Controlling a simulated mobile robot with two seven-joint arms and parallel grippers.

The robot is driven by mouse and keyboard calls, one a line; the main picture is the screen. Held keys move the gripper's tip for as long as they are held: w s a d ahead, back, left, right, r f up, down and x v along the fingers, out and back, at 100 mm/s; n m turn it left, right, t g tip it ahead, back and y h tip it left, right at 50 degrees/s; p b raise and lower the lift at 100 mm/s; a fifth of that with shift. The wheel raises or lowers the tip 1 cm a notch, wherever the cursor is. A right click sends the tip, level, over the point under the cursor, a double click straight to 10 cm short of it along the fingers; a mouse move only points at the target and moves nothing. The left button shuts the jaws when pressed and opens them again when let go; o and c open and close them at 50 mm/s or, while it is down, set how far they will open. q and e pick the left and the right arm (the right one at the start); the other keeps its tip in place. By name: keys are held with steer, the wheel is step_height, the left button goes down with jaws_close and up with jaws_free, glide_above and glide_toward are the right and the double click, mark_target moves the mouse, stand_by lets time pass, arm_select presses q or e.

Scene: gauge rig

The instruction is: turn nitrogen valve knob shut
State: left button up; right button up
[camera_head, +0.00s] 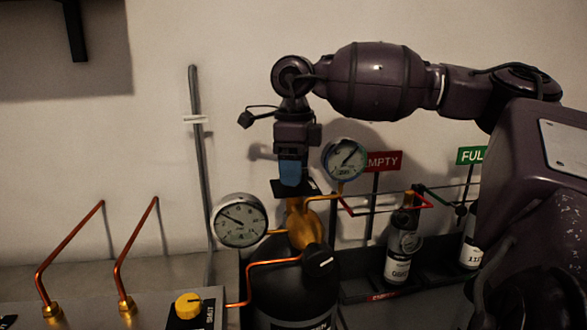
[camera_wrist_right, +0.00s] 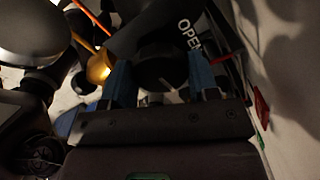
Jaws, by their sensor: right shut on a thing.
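My right gripper (camera_head: 291,172) points down from above onto the top of the brass valve (camera_head: 304,224) on the black cylinder (camera_head: 292,290). In the right wrist view its two blue fingers stand either side of a dark round knob (camera_wrist_right: 160,70), and the gripper is shut on it. The knob has a short pale mark on its near edge. A dark plate (camera_wrist_right: 190,30) lettered "OPEN" shows beyond the knob. In the head view the fingers hide the knob, and only part of the dark plate (camera_head: 313,187) shows. My left gripper is not in view.
Dial gauges stand left (camera_head: 240,220) and right (camera_head: 345,158) of the valve. Copper pipes (camera_head: 270,264) run close by. A black knob (camera_head: 319,262) and a yellow knob (camera_head: 188,305) sit in front. Small bottles (camera_head: 400,255) stand right, below "EMPTY" (camera_head: 383,161) and green signs.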

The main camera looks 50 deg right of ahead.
steer(key=shift+m, duration=0.5)
steer(key=o, duration=0.9)
step_height(320, 180, up, 6)
steer(key=shift+w+r+b, duration=0.15)
steer(key=shift+b, duration=0.7)
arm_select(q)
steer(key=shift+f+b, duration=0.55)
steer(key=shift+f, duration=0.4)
arm_select(e)
step_height(320, 180, up, 5)
steer(key=shift+f, duration=0.2)
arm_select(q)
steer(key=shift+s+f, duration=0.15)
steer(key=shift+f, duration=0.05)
